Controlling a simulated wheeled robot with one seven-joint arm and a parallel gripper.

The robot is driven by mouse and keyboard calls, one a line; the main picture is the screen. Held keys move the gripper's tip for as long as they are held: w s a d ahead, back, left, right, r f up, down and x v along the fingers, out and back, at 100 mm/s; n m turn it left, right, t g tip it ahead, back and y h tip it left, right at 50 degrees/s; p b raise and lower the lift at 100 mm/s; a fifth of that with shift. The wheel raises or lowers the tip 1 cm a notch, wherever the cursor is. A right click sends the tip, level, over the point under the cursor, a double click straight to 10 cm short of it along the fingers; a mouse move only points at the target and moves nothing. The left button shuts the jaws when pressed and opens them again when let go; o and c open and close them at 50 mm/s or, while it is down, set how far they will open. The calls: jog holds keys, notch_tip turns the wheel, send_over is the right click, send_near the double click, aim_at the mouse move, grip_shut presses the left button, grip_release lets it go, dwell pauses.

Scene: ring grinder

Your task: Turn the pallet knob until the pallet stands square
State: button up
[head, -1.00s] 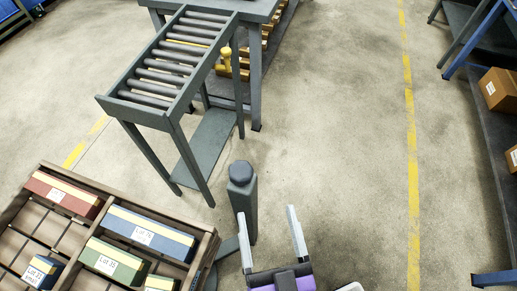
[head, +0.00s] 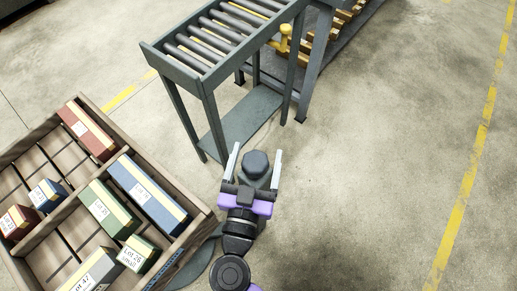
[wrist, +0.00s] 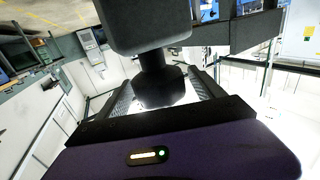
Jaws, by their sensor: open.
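The pallet knob (head: 256,164) is a dark, many-sided cap on a grey post beside the pallet's right corner. It also shows in the wrist view (wrist: 160,88), with the grey post block (wrist: 145,25) above it in that picture. My gripper (head: 258,151) is open, with one pale finger on each side of the knob. I cannot tell whether either finger touches it. The pallet (head: 188,238) is a brown wooden tray with compartments at lower left. Its sides stand slanted in the head view, not in line with the roller conveyor's sides.
Red, blue and green lot boxes (head: 148,193) lie in the pallet. The roller conveyor (head: 183,72) stands behind the knob on grey legs, with a lower shelf (head: 240,128). A yellow handle-like part (head: 285,38) is beside it. Open floor (head: 390,160) lies to the right.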

jog(key=shift+w+d, duration=0.15)
jog(key=shift+w, duration=0.65)
jog(key=c, duration=1.4)
